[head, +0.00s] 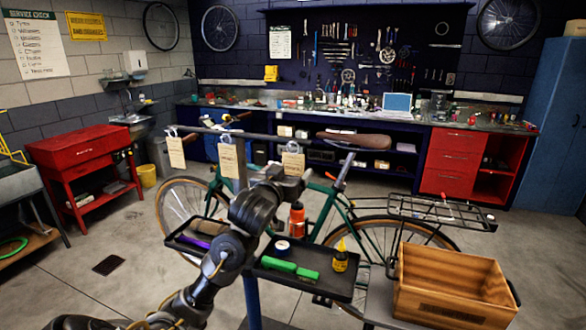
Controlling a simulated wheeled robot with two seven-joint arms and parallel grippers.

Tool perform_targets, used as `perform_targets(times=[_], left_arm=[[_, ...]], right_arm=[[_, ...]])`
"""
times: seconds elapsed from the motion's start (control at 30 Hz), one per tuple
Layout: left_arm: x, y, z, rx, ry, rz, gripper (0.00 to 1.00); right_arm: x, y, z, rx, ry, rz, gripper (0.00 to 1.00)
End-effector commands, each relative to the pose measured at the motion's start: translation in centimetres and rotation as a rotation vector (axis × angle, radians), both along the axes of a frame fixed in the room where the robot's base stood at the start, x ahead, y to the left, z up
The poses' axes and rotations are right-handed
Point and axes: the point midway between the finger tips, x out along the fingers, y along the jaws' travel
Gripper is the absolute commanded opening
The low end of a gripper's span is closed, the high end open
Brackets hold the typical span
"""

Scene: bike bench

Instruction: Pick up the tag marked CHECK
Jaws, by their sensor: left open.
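Three cream paper tags hang from a dark horizontal bar (270,137): a left tag (176,153), a middle tag (228,161) and a right tag (293,164). Their writing is too small to read, so I cannot tell which says CHECK. My left arm comes up from the bottom left, and its left gripper (290,184) is at the lower part of the right tag, open. I cannot tell whether it touches that tag or is only in front of it. My right gripper is not in view.
A green bicycle (372,232) stands behind the bar. A black tray (335,284) holds a green brush (290,269), a tape roll and a yellow bottle (340,257). An orange bottle (297,220) stands behind it. A wooden crate (452,281) sits at the right.

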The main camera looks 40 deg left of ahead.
Motion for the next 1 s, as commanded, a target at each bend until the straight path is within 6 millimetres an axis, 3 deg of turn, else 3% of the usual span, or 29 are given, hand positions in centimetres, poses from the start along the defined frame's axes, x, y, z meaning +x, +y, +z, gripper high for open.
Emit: perform_targets(times=[0.3, 0.6, 0.93, 1.0], left_arm=[[4.1, 1.2, 0.2, -0.001, 0.003, 0.001, 0.82], [4.5, 1.3, 0.0, 0.0, 0.001, 0.0, 0.82], [4.5, 1.3, 0.0, 0.0, 0.001, 0.0, 0.39], [4.5, 1.3, 0.0, 0.0, 0.001, 0.0, 0.34]], right_arm=[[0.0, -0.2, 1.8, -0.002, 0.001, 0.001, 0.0], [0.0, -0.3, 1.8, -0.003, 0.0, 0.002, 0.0], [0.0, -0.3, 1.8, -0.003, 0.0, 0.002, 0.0], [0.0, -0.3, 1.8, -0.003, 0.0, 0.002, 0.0]])
